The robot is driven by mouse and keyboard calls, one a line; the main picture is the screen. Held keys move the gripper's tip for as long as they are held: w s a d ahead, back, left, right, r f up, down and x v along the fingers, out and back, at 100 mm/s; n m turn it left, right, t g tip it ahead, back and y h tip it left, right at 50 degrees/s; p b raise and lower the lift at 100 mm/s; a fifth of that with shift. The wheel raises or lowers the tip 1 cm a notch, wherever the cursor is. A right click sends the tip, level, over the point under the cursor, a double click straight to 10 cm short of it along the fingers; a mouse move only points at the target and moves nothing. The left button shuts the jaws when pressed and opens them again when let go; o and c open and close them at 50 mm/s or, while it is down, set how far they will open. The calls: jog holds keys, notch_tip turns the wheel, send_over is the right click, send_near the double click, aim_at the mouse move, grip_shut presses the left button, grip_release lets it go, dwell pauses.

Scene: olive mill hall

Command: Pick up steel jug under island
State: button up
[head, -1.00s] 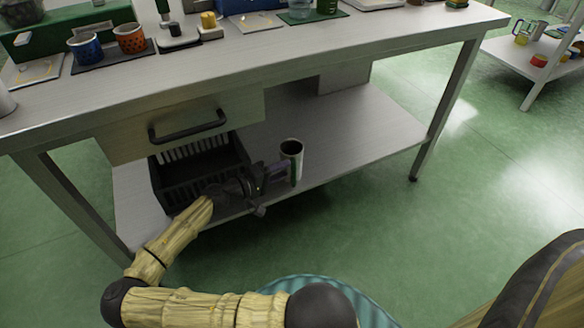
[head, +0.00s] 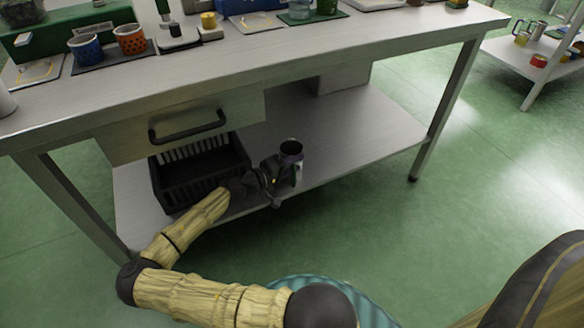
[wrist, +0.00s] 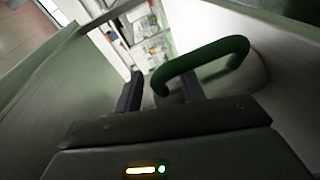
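The steel jug (head: 291,147) stands upright near the front edge of the island's lower shelf (head: 370,135). Its dark open mouth faces up, and my gripper (head: 286,174) hides much of its lower body in the head view. In the wrist view the jug's green handle (wrist: 205,58) arches over from the jug body (wrist: 244,78). My gripper (wrist: 160,92) has its two dark fingers apart, with the near end of the handle between them. Whether either finger touches the handle is not clear.
A black slatted crate (head: 200,178) sits on the shelf left of the jug. A drawer with a black handle (head: 188,128) hangs above it. The island top (head: 340,40) overhangs the shelf. The shelf right of the jug is clear.

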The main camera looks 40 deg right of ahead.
jog(key=shift+c, duration=0.2)
grip_shut()
dwell(1.3)
